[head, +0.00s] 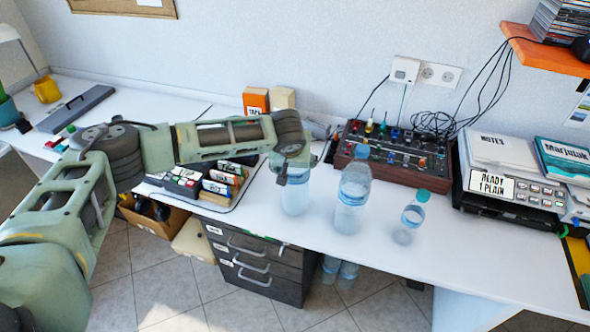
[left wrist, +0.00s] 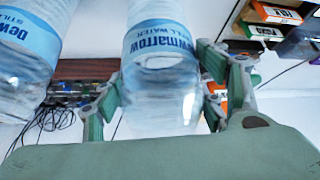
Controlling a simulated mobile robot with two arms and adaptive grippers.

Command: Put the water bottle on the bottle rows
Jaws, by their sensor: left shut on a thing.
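My left gripper (head: 296,166) reaches in from the left over the desk and is shut on a clear water bottle (head: 295,196) with a blue label. The bottle's top is hidden behind the gripper; I cannot tell whether its base touches the desk. In the left wrist view, the gripper's (left wrist: 160,88) fingers lie on both sides of the held bottle (left wrist: 161,45). A second large bottle (head: 352,197) stands upright just right of it; it also shows in the left wrist view (left wrist: 25,55). My right gripper is out of view.
Two bottles (head: 331,266) stand low beside the drawer unit (head: 255,265), under the desk (head: 440,255). A mixer-like device (head: 400,150) is behind the bottles, and a printer (head: 510,185) is at right. Cartons in a tray (head: 222,182) are left of the gripper. The front right desk is clear.

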